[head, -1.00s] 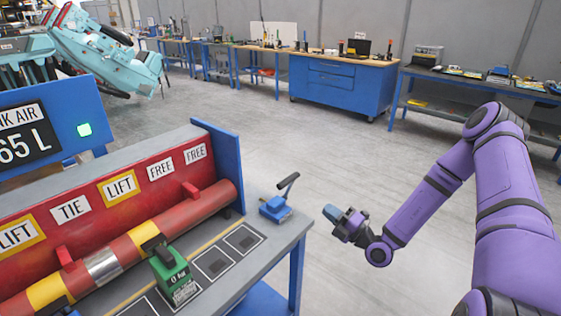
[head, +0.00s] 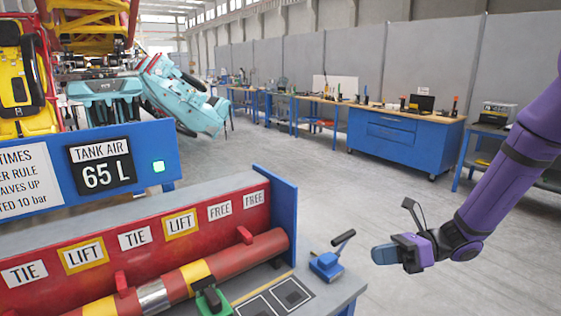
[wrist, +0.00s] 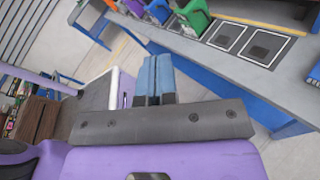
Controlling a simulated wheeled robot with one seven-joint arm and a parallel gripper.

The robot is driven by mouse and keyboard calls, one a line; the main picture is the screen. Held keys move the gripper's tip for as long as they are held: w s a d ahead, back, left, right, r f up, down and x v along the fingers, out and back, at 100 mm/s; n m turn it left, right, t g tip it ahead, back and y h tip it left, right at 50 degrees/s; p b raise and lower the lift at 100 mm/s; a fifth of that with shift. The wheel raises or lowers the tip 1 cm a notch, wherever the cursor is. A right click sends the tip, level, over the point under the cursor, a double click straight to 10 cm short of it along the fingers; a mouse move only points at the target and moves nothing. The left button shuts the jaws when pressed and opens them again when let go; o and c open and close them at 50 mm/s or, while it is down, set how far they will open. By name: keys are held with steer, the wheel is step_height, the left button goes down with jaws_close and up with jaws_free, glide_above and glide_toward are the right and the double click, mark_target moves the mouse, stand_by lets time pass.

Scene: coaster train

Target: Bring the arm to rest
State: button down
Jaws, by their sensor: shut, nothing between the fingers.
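My purple arm reaches in from the right edge of the head view. My gripper (head: 383,255) hangs over the floor just right of the bench end, apart from the bench and the blue lever block. In the wrist view its two blue fingers (wrist: 155,78) lie side by side, shut with nothing between them. The wrist view also shows the bench top beyond the fingertips.
The grey bench (head: 318,302) carries a red pipe (head: 262,248) with yellow bands, a green lever block (head: 212,302) and a blue lever block (head: 327,265). A labelled red panel stands behind. Blue workbenches (head: 395,143) line the far wall. The floor between is open.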

steer(key=s+d+r+n+t+h, duration=0.2)
steer(key=s+d+r+n+h, duration=0.2)
steer(key=s+r+n+h, duration=0.4)
steer(key=s+d+r+n+t+h, duration=0.3)
steer(key=s+r+n+h, duration=0.5)
steer(key=s+r+n, duration=0.4)
steer(key=d+r+n, duration=0.1)
steer(key=n, duration=0.1)
steer(key=shift+n+t, duration=0.3)
steer(key=shift+f, duration=0.1)
